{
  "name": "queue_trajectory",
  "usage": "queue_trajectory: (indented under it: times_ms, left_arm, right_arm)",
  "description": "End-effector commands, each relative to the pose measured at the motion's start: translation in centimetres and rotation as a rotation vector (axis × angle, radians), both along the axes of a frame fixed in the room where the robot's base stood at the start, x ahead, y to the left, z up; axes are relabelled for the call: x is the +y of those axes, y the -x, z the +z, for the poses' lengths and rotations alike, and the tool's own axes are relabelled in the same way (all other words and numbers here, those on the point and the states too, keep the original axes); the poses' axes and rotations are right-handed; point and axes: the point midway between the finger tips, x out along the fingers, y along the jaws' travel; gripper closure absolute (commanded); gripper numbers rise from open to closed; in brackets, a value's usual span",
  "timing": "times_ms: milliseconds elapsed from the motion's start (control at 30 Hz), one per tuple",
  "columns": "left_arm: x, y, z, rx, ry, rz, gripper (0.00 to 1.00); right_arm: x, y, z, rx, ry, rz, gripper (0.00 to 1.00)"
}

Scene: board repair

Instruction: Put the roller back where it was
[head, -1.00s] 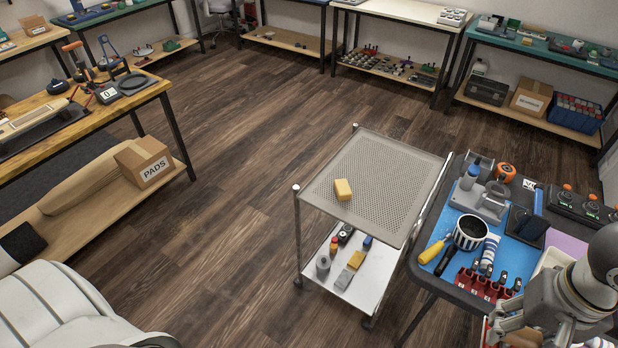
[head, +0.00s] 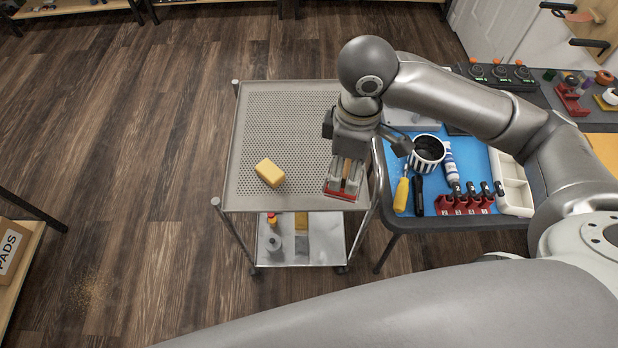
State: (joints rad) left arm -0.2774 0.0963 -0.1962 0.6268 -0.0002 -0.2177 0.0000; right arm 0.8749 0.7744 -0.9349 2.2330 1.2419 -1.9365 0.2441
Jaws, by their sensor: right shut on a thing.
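My right gripper (head: 345,183) is over the right front part of the perforated cart top, pointing down. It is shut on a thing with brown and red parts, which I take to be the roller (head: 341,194). The fingers hide much of it, and I cannot tell whether it touches the cart top. My left gripper is out of view.
The cart's top shelf (head: 255,125) holds a yellow block (head: 270,172) left of my gripper. Its lower shelf (head: 322,240) holds small items. To the right, a blue mat (head: 469,166) carries a striped cup (head: 427,150), a yellow-handled tool (head: 402,190) and red holders.

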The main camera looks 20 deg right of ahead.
Motion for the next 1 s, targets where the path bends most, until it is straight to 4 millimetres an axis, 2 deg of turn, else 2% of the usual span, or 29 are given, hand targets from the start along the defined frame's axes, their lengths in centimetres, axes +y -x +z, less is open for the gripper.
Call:
queue_trajectory:
  times_ms: [33, 200, 300, 467, 600, 700, 800, 1000]
  left_arm:
    - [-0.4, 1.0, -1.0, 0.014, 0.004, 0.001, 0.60]
    - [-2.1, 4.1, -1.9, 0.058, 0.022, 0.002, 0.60]
    - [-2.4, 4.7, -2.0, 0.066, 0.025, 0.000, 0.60]
    - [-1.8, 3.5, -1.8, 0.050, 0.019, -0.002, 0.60]
    - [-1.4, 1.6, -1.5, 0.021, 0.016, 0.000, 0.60]
    - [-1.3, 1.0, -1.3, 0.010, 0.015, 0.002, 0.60]
    - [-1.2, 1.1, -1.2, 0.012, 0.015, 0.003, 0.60]
    - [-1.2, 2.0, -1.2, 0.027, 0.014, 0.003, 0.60]
  right_arm:
    - [0.2, 0.0, -1.0, 0.000, -0.002, 0.069, 0.66]
    - [0.4, 0.0, -2.0, -0.002, -0.002, 0.242, 0.66]
    - [0.5, -0.3, -2.2, -0.002, -0.002, 0.285, 0.66]
    - [0.8, -2.5, -3.2, 0.000, -0.002, 0.295, 0.66]
    - [1.3, -5.5, -4.4, -0.001, -0.003, 0.293, 0.66]
    - [1.5, -7.4, -5.3, 0.001, -0.003, 0.293, 0.66]
    - [1.8, -9.4, -6.2, 0.000, -0.001, 0.292, 0.66]
    - [2.1, -12.1, -9.9, 0.001, -0.002, 0.294, 0.66]
